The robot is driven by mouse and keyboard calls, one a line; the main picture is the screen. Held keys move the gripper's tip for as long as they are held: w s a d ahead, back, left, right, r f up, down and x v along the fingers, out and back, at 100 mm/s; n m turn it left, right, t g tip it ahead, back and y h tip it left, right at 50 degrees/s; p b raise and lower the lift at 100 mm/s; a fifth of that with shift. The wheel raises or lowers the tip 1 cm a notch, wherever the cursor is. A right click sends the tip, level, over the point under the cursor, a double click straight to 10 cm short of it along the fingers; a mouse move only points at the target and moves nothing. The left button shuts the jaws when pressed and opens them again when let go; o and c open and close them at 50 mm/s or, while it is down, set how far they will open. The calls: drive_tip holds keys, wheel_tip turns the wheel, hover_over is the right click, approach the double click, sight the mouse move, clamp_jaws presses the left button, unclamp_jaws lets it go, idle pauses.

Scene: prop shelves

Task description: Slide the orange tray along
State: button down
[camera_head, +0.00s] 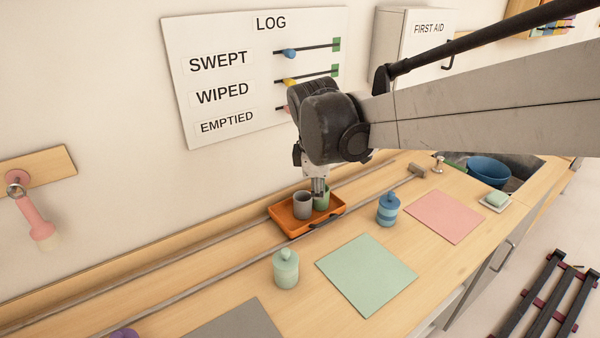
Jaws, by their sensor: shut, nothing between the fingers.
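The orange tray (293,229) sits on the wooden counter, between two thin grey rails. A grey cup (302,207) and a green cup (323,202) stand in it, and a dark handle shows on its front right side. My gripper (318,192) points down from above and is shut, with its tips at the cups. It overlaps the green cup in the picture; I cannot tell whether it touches the cup or the tray. My arm reaches in from the right.
A pale green jar (286,270) and a blue jar (388,210) stand in front of the rails. Green (366,273), pink (444,216) and grey (235,322) mats lie on the counter. A grey block (417,170) stands at the rails' right end. The rails left of the tray look clear.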

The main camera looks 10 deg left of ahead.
drive_tip(key=w+a+f+n+g+h, duration=0.15)
drive_tip(key=a+f+n, duration=0.3)
drive_tip(key=a, duration=0.45)
drive_tip(key=w+a+f+n, duration=0.2)
drive_tip(key=a+f+n, duration=0.2)
drive_tip(key=a+f, duration=0.3)
drive_tip(key=x, duration=0.8)
drive_tip(key=shift+w+a+p, duration=0.3)
drive_tip(key=shift+a, duration=0.1)
drive_tip(key=shift+w+d+f, duration=0.2)
drive_tip(key=shift+w+d, duration=0.3)
drive_tip(key=shift+d, duration=0.1)
drive_tip(key=shift+w+d+f, duration=0.2)
drive_tip(key=shift+w+d, duration=0.3)
drive_tip(key=shift+d, duration=0.05)
drive_tip(key=shift+w+d+p, duration=0.3)
drive_tip(key=shift+w+d, duration=0.1)
drive_tip(key=shift+d, duration=0.05)
